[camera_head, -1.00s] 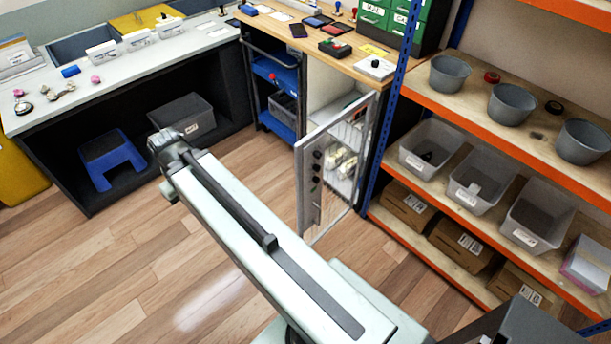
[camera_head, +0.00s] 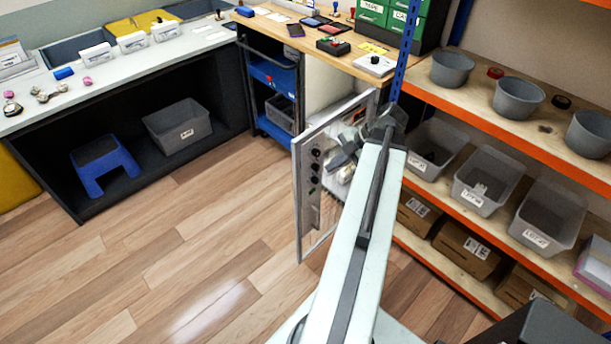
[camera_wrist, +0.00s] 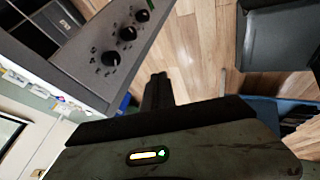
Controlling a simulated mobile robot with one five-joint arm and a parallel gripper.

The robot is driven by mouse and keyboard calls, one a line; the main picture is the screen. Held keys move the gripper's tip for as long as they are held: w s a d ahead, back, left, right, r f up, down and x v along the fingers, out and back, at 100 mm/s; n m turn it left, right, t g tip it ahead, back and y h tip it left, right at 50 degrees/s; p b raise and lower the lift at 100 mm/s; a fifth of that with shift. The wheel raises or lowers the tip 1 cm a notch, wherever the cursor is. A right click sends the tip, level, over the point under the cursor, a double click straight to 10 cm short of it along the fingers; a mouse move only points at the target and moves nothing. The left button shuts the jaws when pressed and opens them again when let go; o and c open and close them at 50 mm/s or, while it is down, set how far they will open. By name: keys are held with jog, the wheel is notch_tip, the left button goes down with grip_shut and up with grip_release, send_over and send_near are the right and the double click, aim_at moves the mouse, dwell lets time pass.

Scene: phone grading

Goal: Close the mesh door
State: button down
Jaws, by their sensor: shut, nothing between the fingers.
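The mesh door (camera_head: 338,118) stands open, swung out from the cabinet under the wooden counter. It has a pale frame and a grey strip with black knobs (camera_head: 311,185) along its left, free side. In the head view my gripper (camera_head: 346,147) is in front of the door's right part in the picture; I cannot tell whether it touches. In the wrist view my gripper (camera_wrist: 157,82) is shut and empty, its dark fingers close together. The knob strip also shows in the wrist view (camera_wrist: 108,50), to the upper left of the fingers, with a small gap visible.
An orange and blue shelf unit (camera_head: 480,115) with grey bins stands close on the right. A blue trolley (camera_head: 272,75) stands left of the cabinet. A blue step stool (camera_head: 103,163) is under the white bench. The wood floor (camera_head: 190,240) at left is clear.

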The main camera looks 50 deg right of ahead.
aim_at(304, 174)
jog(key=shift+w+a+f+b, duration=0.6)
jog(key=shift+w+f+b, duration=0.75)
jog(key=shift+w, duration=0.15)
jog(key=shift+w+a+f+b, duration=0.6)
jog(key=shift+w+f+b, duration=0.7)
jog(key=shift+w, duration=0.15)
jog(key=shift+w+a+f+b, duration=0.6)
jog(key=shift+w+f+b, duration=0.7)
jog(key=shift+w, duration=0.2)
